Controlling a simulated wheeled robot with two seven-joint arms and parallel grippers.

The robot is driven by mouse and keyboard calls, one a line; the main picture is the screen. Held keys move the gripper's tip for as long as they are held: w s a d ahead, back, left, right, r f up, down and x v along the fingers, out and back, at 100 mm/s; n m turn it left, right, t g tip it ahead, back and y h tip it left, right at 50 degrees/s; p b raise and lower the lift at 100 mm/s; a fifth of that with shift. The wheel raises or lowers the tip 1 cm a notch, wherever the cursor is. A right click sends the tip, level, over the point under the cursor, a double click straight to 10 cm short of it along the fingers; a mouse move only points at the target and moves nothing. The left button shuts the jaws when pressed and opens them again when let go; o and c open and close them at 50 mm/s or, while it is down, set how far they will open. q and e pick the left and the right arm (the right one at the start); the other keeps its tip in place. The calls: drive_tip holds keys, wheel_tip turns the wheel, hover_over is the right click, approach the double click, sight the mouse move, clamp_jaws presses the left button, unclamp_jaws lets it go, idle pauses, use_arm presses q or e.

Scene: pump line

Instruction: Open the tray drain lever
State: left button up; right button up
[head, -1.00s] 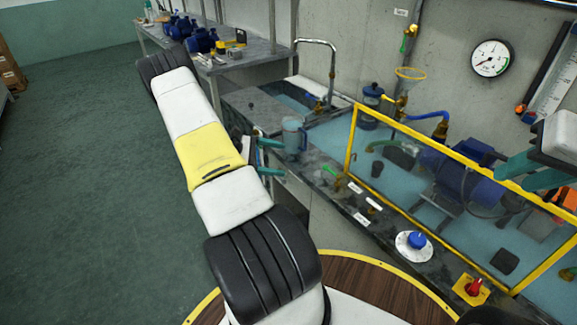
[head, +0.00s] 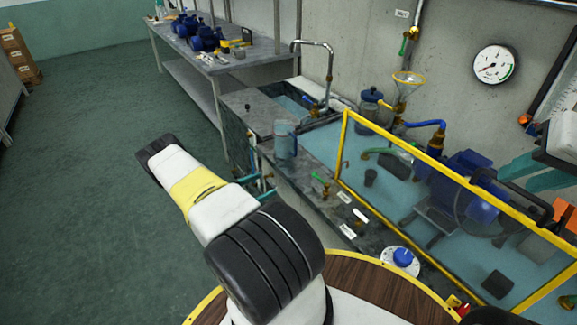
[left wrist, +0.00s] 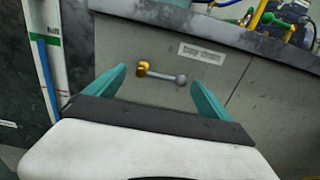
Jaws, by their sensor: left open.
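The tray drain lever shows in the left wrist view as a brass valve with a grey, round-ended handle (left wrist: 165,76). It lies roughly sideways on the grey cabinet front, below a small white label (left wrist: 202,53) whose text is too blurred to read surely. My left gripper (left wrist: 160,92) is open and empty, with its teal fingertips to either side of the lever in the picture; no contact is visible. In the head view this gripper (head: 259,188) is low beside the counter's front, and the lever is hidden there. My right gripper (head: 530,173) is above the tray at the right; its opening is unclear.
The dark counter edge (left wrist: 240,35) overhangs the cabinet front. A yellow-framed guard (head: 420,162) encloses the pump. Open floor (head: 80,200) lies to the left.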

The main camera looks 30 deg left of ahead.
use_arm(q)
drive_tip(key=shift+x, duration=1)
drive_tip(key=shift+a, duration=0.1)
drive_tip(key=c, duration=2)
drive_tip(key=shift+o, duration=0.2)
